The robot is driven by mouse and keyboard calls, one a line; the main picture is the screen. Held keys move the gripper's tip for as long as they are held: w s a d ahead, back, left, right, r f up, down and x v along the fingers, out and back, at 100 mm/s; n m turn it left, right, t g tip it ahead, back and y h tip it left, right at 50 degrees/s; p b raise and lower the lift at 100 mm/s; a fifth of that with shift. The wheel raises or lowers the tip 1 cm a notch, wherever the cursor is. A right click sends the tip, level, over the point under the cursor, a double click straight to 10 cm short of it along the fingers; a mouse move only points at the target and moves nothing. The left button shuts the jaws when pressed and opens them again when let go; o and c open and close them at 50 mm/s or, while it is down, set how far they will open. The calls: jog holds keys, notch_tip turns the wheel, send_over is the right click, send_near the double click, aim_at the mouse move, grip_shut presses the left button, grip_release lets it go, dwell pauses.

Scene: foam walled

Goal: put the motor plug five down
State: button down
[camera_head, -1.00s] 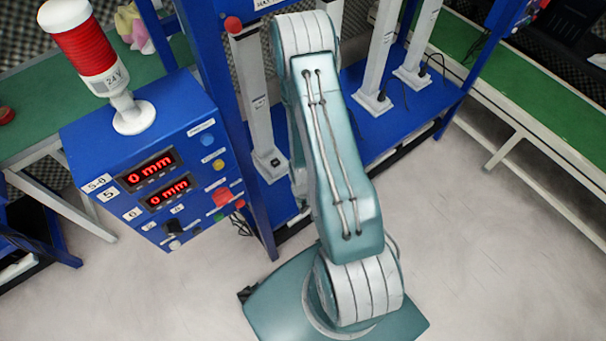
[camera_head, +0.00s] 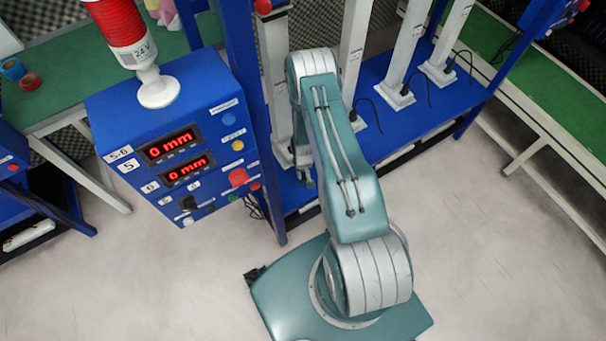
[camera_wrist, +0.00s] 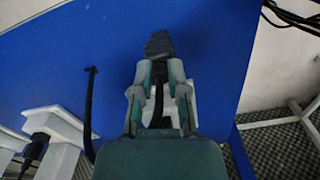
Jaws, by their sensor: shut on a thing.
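In the wrist view a dark plug (camera_wrist: 158,44), which I take as motor plug five, juts out past the tips of my gripper (camera_wrist: 160,72). The fingers are closed around it, and a black cable (camera_wrist: 158,108) runs back between them. The plug shows over the blue base plate (camera_wrist: 70,65); I cannot tell whether it touches it. A pale foot or block behind the fingers is partly hidden. In the head view my gripper (camera_head: 305,178) is low beside the foot of the leftmost white column (camera_head: 277,85), mostly covered by my arm.
Several white columns stand on the blue frame (camera_head: 398,122), with black cables at their feet. A blue control box (camera_head: 135,113) with two red "0 mm" displays and a red-white lamp (camera_head: 125,35) stands left. Open pale floor (camera_head: 520,240) lies right.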

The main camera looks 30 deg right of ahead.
jog(key=shift+f, duration=0.45)
jog(key=c, duration=0.6)
grip_release()
jog(key=shift+c, duration=0.2)
notch_tip(320, 180, up, 12)
jog(key=shift+r, duration=0.1)
